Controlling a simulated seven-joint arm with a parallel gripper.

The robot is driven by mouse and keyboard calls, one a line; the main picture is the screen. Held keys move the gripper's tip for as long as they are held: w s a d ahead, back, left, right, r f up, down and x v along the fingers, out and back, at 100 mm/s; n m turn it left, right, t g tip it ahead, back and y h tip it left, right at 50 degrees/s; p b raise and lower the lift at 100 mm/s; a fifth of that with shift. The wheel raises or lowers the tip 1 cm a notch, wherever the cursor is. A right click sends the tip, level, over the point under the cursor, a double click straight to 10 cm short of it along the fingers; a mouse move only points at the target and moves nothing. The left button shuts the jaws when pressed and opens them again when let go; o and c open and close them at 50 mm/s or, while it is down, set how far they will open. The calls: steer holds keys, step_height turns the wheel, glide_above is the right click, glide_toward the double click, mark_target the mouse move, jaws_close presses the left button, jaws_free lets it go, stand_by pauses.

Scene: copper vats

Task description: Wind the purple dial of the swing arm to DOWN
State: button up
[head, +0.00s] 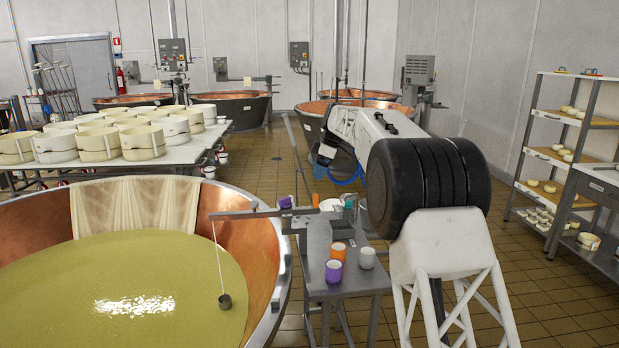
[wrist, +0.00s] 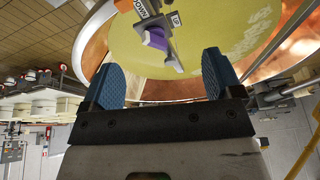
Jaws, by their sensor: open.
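The purple dial (head: 285,202) sits at the near end of the swing arm (head: 245,213), beside the copper vat's rim. In the wrist view the dial (wrist: 155,40) shows upside down at the top, on a grey plate with an UP label (wrist: 176,20) and an orange-edged label, apparently DOWN (wrist: 140,7). I cannot tell which label the dial points at. My gripper (wrist: 162,80) is open and empty, its two blue fingers apart on either side of the view below the dial, not touching it. In the head view its fingers are hard to make out. A dark weight (head: 225,300) hangs from the swing arm.
The copper vat (head: 268,250) of yellow-green liquid fills the lower left. A grey side table (head: 345,285) holds orange, purple and white cups. A table of cheese moulds (head: 190,150) stands behind. Shelves (head: 545,160) stand at right. Tiled floor is free between.

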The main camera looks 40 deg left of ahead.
mark_target(285, 198)
steer(key=s+a+f+m+t+y, duration=0.1)
steer(key=s+a+f+m+t, duration=0.2)
steer(key=s+a+m, duration=0.3)
steer(key=shift+s+a+f+m, duration=0.2)
steer(key=shift+a+f+m, duration=0.6)
steer(key=shift+m, duration=0.8)
steer(key=shift+r+t+y, duration=0.1)
steer(key=shift+t+y, duration=0.2)
steer(key=shift+x, duration=3.95)
steer(key=c, duration=0.9)
